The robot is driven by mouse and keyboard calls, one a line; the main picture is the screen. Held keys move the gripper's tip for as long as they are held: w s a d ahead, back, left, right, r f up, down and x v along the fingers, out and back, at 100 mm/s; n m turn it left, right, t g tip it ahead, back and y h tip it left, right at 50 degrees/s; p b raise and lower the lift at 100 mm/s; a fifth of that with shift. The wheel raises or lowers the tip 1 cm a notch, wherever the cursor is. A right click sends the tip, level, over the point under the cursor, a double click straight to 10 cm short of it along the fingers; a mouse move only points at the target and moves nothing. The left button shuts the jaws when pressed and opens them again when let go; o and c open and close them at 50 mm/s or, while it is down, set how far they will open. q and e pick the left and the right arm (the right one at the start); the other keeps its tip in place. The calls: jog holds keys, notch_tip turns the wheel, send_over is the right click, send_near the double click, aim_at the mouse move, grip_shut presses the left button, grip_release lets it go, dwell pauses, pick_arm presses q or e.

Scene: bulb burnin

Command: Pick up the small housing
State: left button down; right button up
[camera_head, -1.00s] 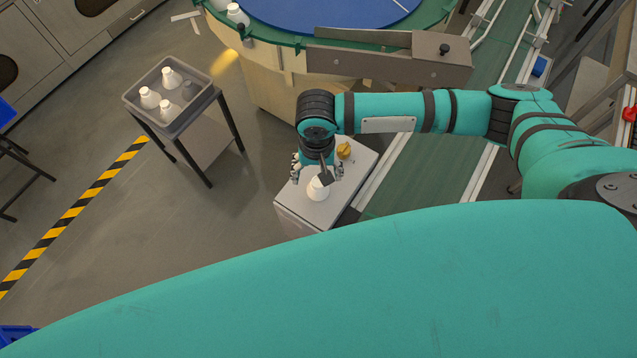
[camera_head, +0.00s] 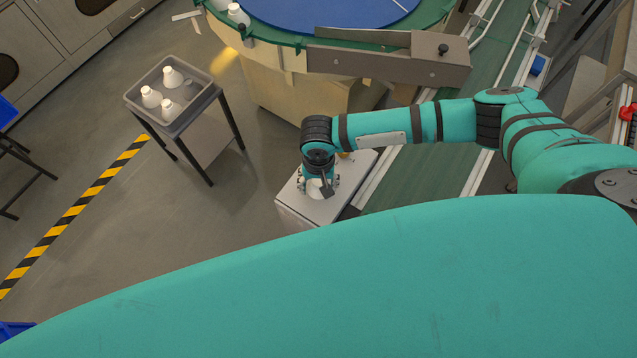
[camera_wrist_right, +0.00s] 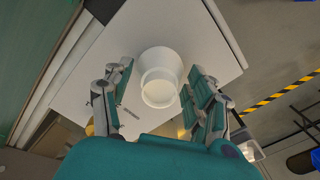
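A white, round, cup-like housing (camera_head: 316,190) stands on a pale, flat-topped stand, mostly covered by my right gripper in the head view. In the right wrist view the housing (camera_wrist_right: 160,78) sits between the two fingers, with its round top facing the camera. My right gripper (camera_wrist_right: 160,88) is open around it, and a gap shows on each side. In the head view this gripper (camera_head: 317,187) is low over the stand. My left gripper is in neither view.
The stand (camera_head: 292,203) has a yellow part (camera_head: 344,155) at its back, partly hidden. A grey tray table (camera_head: 199,105) at left holds several white housings. A green conveyor (camera_head: 425,178) lies to the right, and a round blue-topped table (camera_head: 300,12) behind.

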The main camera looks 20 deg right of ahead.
jog(key=c, duration=0.5)
jog(key=shift+r, duration=0.1)
